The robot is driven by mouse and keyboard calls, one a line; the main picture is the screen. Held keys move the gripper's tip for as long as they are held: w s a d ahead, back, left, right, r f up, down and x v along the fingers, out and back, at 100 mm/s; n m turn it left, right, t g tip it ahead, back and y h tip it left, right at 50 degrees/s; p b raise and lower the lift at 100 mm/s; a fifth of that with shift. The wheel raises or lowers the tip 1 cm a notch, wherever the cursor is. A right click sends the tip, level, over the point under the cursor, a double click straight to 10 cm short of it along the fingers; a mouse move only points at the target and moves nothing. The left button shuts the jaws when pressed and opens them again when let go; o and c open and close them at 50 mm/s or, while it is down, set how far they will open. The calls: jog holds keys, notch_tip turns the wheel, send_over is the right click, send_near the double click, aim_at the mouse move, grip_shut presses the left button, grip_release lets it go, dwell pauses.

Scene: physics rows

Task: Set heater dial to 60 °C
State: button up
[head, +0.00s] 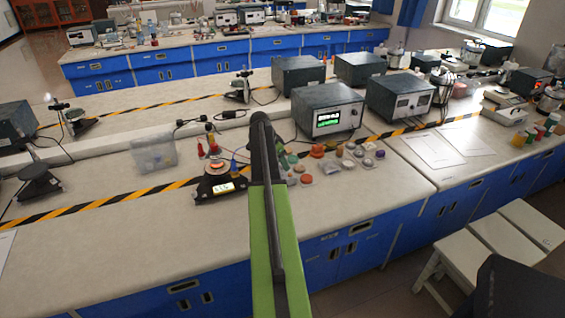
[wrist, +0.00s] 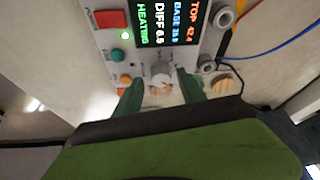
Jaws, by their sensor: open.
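In the wrist view, a control panel (wrist: 158,55) carries a dark display (wrist: 168,18) reading TOP about 42, BASE about 28, DIFF 6.5 and HEATING. A pale round dial (wrist: 161,74) sits below the display. My gripper (wrist: 160,88) is open, with one green finger on each side of the dial; I cannot tell whether they touch it. The dial's setting is not readable. In the head view, my green arm reaches forward over the bench and its fingers are hidden. A small heater-like unit (head: 220,188) with a glowing orange top stands left of my arm.
In the head view, a grey box with a lit green display (head: 328,117) and several small jars (head: 304,168) stand right of my arm.

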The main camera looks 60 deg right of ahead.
jog(key=p+v, duration=1.5)
jog(key=v, duration=0.2)
jog(key=shift+d+r, duration=0.1)
jog(key=w+a+f+n+t+y+b, duration=0.1)
jog(key=w+a+n, duration=0.2)
jog(key=a, duration=0.6)
jog(key=w+a+f+n, duration=0.1)
jog(key=w+a+n, duration=0.2)
jog(key=a, duration=0.7)
jog(key=w+a+f+n+t+y+b, duration=0.1)
jog(key=w+a+n, duration=0.25)
jog(key=a, duration=0.55)
jog(key=s+a+f+n+y, duration=0.1)
jog(key=a+n, duration=0.5)
jog(key=a, duration=1.1)
jog(key=s+a+f+n+y+b, duration=0.1)
jog(key=s+a+n, duration=0.2)
jog(key=a, duration=1.4)
jog(key=n, duration=0.4)
jog(key=shift+s+a+f, duration=0.35)
jog(key=shift+s+f, duration=0.05)
jog(key=shift+n, duration=0.25)
